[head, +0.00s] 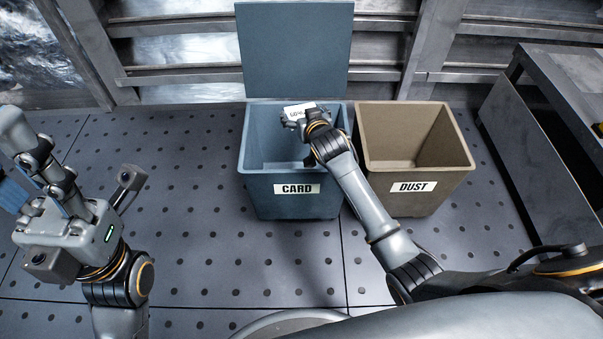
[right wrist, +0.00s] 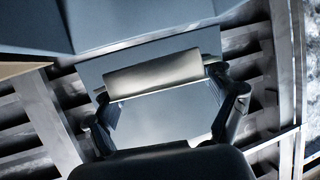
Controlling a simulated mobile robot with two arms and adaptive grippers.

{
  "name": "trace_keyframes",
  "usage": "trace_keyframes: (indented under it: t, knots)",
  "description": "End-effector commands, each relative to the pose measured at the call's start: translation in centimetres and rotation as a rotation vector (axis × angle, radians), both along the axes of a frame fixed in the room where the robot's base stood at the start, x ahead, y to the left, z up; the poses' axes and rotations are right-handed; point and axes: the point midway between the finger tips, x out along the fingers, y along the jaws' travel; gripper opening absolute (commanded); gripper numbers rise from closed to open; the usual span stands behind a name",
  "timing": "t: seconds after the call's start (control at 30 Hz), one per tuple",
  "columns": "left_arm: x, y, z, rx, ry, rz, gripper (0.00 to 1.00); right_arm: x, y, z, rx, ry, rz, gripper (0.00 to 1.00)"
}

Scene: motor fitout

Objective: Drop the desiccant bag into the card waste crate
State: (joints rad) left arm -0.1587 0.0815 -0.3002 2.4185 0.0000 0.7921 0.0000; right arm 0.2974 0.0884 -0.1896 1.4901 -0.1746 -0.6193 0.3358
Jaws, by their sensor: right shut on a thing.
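The desiccant bag (head: 299,110) is a small white packet with dark lettering. My right gripper (head: 296,118) is shut on it, over the far part of the blue card waste crate (head: 257,187). In the right wrist view the pale bag (right wrist: 160,115) spans the space between the two dark fingers (right wrist: 168,108). The crate is labelled CARD and its lid stands up behind it. My right arm hides part of its opening. My left gripper (head: 22,168) is at the left edge of the head view, away from the crates; its fingers are partly hidden or cut off.
A brown crate labelled DUST (head: 452,180) stands close against the right side of the card crate. A grey metal bench (head: 545,140) stands at the right. The dotted floor (head: 200,200) left of the crates is clear. A metal-framed wall with windows runs behind.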

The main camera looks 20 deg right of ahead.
Motion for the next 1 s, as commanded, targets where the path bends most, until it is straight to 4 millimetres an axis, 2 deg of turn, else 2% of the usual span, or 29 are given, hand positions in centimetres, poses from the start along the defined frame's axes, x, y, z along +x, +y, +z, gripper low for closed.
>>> trace_keyframes:
  t: [0.37, 0.4, 0.47, 0.83, 1.0]
  knots:
    - [0.1, -0.1, 0.3, 0.002, -0.012, 0.001, 0.40, 0.0, 0.0, -0.2, 0.000, -0.002, 0.000, 0.47]
    - [0.1, -0.1, 0.3, 0.002, -0.012, 0.001, 0.40, 0.0, 0.0, -0.2, 0.000, -0.002, 0.000, 0.89]
    - [0.1, -0.1, 0.3, 0.002, -0.012, 0.001, 0.40, 0.0, 0.0, -0.2, 0.000, -0.002, 0.000, 1.00]
    - [0.1, -0.1, 0.2, 0.002, -0.012, 0.001, 0.40, -0.1, 0.0, -0.3, 0.000, 0.001, 0.000, 1.00]
    - [0.1, -0.1, 0.2, 0.003, -0.012, 0.001, 0.40, -1.1, 0.0, 0.1, 0.000, 0.001, 0.000, 1.00]
